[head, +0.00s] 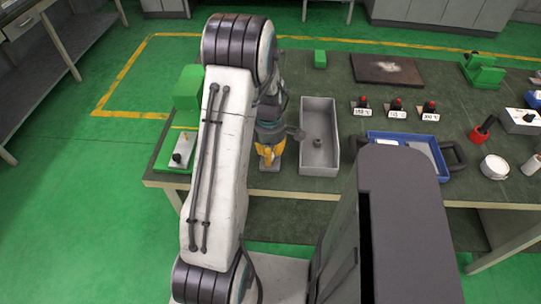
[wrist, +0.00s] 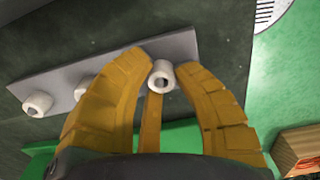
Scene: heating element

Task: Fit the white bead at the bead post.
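My gripper (head: 268,152) points down at the table's near edge, left of the grey tray. In the wrist view its yellow fingers (wrist: 163,72) close in around a white bead (wrist: 161,79), with the tips against its sides. The bead's open hole faces the camera. It is at a grey plate (wrist: 115,75); whether it still touches the plate is unclear. A second white bead (wrist: 84,90) is partly hidden by the left finger, and a third (wrist: 37,104) is at the plate's left end. I cannot identify the bead post for certain.
A long grey tray (head: 330,108) with a small upright part inside stands right of my gripper. A green fixture (head: 188,90) is to the left. Several labelled red-topped pieces (head: 396,105) and a blue tray (head: 372,138) are on the right. A dark plate (head: 388,69) lies behind.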

